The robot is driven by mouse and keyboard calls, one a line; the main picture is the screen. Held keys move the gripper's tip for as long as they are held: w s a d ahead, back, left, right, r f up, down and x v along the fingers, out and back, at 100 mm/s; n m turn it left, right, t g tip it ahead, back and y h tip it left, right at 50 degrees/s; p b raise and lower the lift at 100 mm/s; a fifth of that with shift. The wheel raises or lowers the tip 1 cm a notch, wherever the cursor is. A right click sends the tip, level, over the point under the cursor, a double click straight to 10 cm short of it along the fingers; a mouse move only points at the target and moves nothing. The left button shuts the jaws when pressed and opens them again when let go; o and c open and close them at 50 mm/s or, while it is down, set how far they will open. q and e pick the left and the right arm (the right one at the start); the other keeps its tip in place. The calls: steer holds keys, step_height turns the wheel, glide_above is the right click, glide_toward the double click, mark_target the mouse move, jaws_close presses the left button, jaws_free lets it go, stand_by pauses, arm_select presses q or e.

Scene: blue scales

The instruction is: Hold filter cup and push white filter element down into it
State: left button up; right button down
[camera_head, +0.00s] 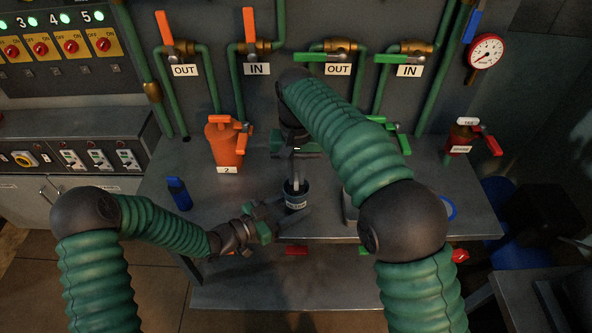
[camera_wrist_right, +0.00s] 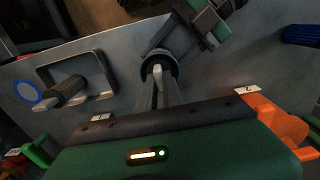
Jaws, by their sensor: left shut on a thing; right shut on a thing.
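The dark filter cup (camera_head: 296,201) with a white label stands upright near the front edge of the grey table. My left gripper (camera_head: 287,211) comes from the left and is shut on the cup, its fingers at the cup's sides. My right gripper (camera_head: 296,181) points down from above, its fingertips at the cup's mouth. It is shut on the pale filter element, which is mostly hidden by the fingers and the cup. In the right wrist view the round cup rim (camera_wrist_right: 172,56) surrounds the tips of my right gripper (camera_wrist_right: 158,76), and my left gripper (camera_wrist_right: 200,32) reaches in from above.
An orange housing (camera_head: 225,146) labelled 2 stands behind left, and a blue bottle (camera_head: 179,194) at left. A blue ring (camera_head: 446,208) and a tray (camera_wrist_right: 104,70) lie at right. Green pipes with valves line the wall.

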steer(key=c, duration=1.4)
jaws_free()
steer(key=shift+c, duration=0.2)
step_height(320, 180, up, 7)
steer(key=shift+r, duration=0.2)
arm_select(q)
steer(key=o, duration=1.1)
steer(key=shift+c, duration=0.2)
